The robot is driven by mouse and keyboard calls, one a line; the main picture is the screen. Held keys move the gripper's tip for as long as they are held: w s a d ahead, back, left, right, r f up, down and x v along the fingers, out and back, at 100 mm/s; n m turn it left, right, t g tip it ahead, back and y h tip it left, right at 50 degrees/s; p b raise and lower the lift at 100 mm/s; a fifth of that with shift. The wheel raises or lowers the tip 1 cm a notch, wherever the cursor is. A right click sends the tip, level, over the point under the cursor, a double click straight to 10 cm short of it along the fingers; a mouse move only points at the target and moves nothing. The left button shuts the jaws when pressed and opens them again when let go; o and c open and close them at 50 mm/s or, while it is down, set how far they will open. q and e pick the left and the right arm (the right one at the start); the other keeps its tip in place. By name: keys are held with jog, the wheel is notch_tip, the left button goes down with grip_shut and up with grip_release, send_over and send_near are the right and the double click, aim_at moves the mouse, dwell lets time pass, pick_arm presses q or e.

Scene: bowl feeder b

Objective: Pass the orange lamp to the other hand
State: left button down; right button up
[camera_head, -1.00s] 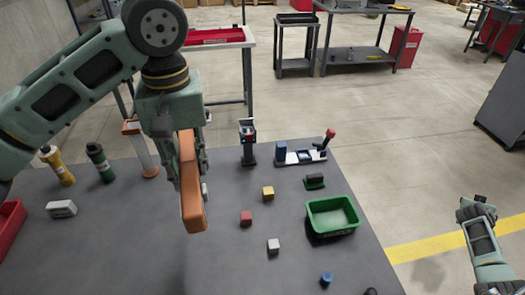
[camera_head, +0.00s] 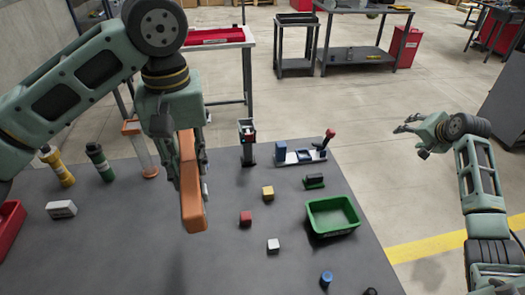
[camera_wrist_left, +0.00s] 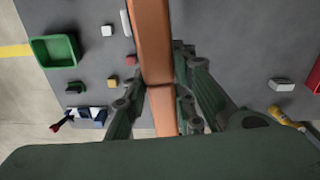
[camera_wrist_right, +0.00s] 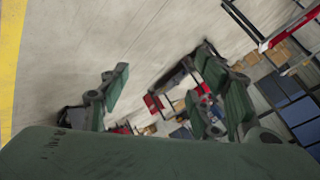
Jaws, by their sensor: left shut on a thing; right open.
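The orange lamp (camera_head: 190,185) is a long orange bar, held above the dark table in the head view. My left gripper (camera_head: 190,165) is shut on it, and the lamp's lower end sticks out below the fingers. In the left wrist view the lamp (camera_wrist_left: 152,45) runs between the fingers of the left gripper (camera_wrist_left: 160,95). My right gripper (camera_head: 408,127) is open and empty, off the table's right side and well apart from the lamp. In the right wrist view the right gripper (camera_wrist_right: 165,100) has its fingers spread with nothing between them.
A green bin (camera_head: 333,216) stands on the table's right side. Small blocks, red (camera_head: 245,218), yellow (camera_head: 268,192) and white (camera_head: 273,245), lie mid-table. Yellow (camera_head: 57,166) and green (camera_head: 100,162) bottles stand at left. A blue-white fixture (camera_head: 300,155) sits at the back edge.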

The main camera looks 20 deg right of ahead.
jog(key=w+a+r+n+y, duration=0.2)
jog(key=a+y, duration=0.3)
jog(key=a, duration=1)
jog(key=w+a+r+n+y, duration=0.15)
jog(key=a+y, duration=0.45)
jog(key=a, duration=0.9)
jog(key=s+a+r+n+g+y, duration=0.3)
jog(key=s+a+r, duration=0.1)
jog(key=a, duration=0.4)
jog(key=s+a+r+n+g+y, duration=0.3)
jog(key=s+a+r+n+y, duration=0.15)
jog(key=a, duration=0.35)
jog(key=s+a+r+n+g+y, duration=0.3)
jog(key=s+a+r, duration=0.15)
jog(key=a, duration=1.55)
jog(key=shift+s+a, duration=0.3)
